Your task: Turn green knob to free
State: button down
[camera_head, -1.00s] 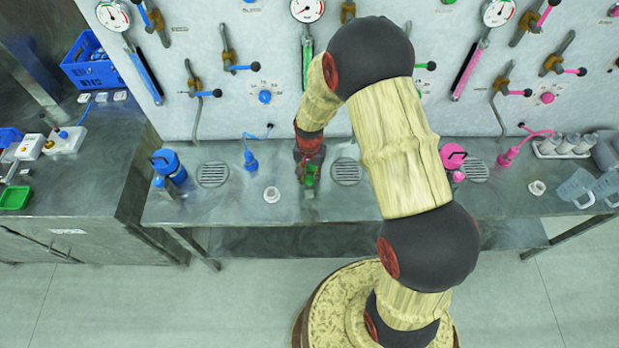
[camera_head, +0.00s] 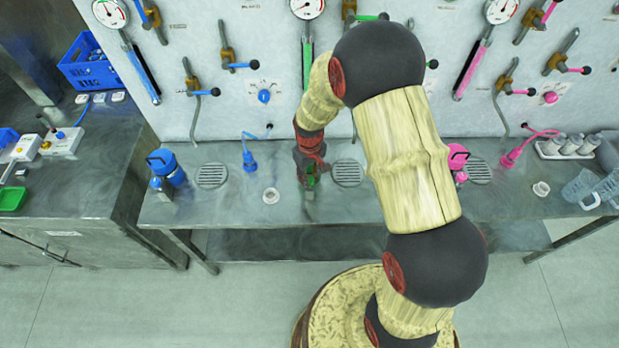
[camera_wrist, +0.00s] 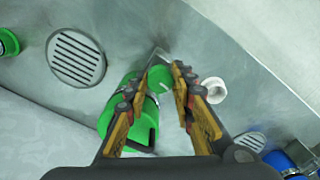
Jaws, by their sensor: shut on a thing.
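The green knob (camera_wrist: 160,77) shows in the wrist view as a small round green piece between my fingertips, beside a green canister (camera_wrist: 116,116) with a dark handle. My gripper (camera_wrist: 163,84) is shut on the knob, one finger on each side. In the head view my gripper (camera_head: 309,168) points down over the workbench, and only a little green of the canister (camera_head: 310,183) shows below it. The fingers hide part of the canister, and I cannot read any mark for the knob's position.
The bench (camera_head: 400,207) carries a blue canister (camera_head: 167,172), a pink canister (camera_head: 457,157) and a white cup (camera_head: 271,195). The cup also shows right of my fingers in the wrist view (camera_wrist: 213,90). Round drain grates (camera_wrist: 76,58) lie nearby. A panel with valves stands behind.

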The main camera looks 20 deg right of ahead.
jog(key=shift+n, duration=1.1)
jog(key=c, duration=1.8)
grip_release()
jog(key=shift+o, duration=0.2)
notch_tip(320, 180, up, 12)
